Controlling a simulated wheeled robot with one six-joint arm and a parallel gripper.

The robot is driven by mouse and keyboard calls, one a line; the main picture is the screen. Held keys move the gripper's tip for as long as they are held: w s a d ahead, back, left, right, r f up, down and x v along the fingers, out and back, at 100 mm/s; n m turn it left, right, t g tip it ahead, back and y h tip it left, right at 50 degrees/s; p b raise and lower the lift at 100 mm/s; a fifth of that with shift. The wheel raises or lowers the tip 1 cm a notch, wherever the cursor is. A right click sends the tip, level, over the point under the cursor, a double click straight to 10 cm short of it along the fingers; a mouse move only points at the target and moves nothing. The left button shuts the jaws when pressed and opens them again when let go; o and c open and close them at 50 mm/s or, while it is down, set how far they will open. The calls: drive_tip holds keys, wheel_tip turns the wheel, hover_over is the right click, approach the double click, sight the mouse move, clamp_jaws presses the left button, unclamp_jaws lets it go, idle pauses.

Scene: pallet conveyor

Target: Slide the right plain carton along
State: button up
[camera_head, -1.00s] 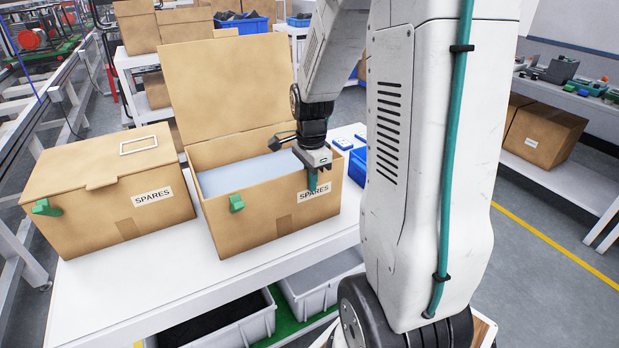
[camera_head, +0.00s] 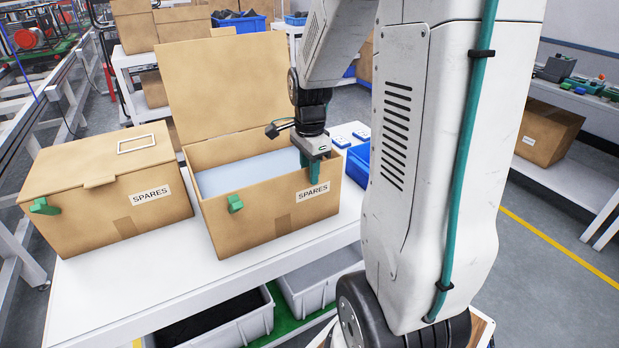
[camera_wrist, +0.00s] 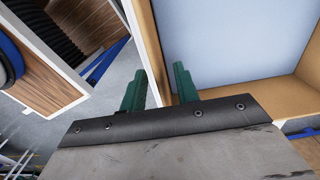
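The right carton (camera_head: 262,216) is brown, marked SPARES, with its lid (camera_head: 225,85) standing open and a green latch (camera_head: 235,203) on its front. A pale blue-grey surface (camera_head: 245,172) shows inside. It stands on a white table. My gripper (camera_head: 314,170) is over the right part of its front wall. In the wrist view the two green fingers (camera_wrist: 158,88) stand on either side of the wall (camera_wrist: 150,45), one outside and one inside. A gap shows between them; contact with the wall cannot be made out.
A closed brown carton (camera_head: 105,205), also marked SPARES, stands just left. Grey bins (camera_head: 225,325) stand below.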

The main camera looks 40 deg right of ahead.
wheel_tip(320, 180, up, 5)
drive_tip(key=shift+f, duration=0.1)
idle(0.4)
drive_tip(key=shift+a, duration=0.15)
drive_tip(key=s+a+r+n, duration=0.4)
drive_tip(key=s+a+n, duration=0.4)
drive_tip(key=a+n, duration=0.1)
drive_tip(key=s+a+r+n+t, duration=0.1)
drive_tip(key=s+a+r+n, duration=0.2)
drive_tip(key=s+a+n, duration=0.5)
drive_tip(key=a+n, duration=0.2)
drive_tip(key=n, duration=0.2)
drive_tip(key=shift+s+a+r, duration=0.2)
drive_tip(key=shift+s+r, duration=0.1)
drive_tip(key=shift+r, duration=0.1)
drive_tip(key=shift+d, duration=0.1)
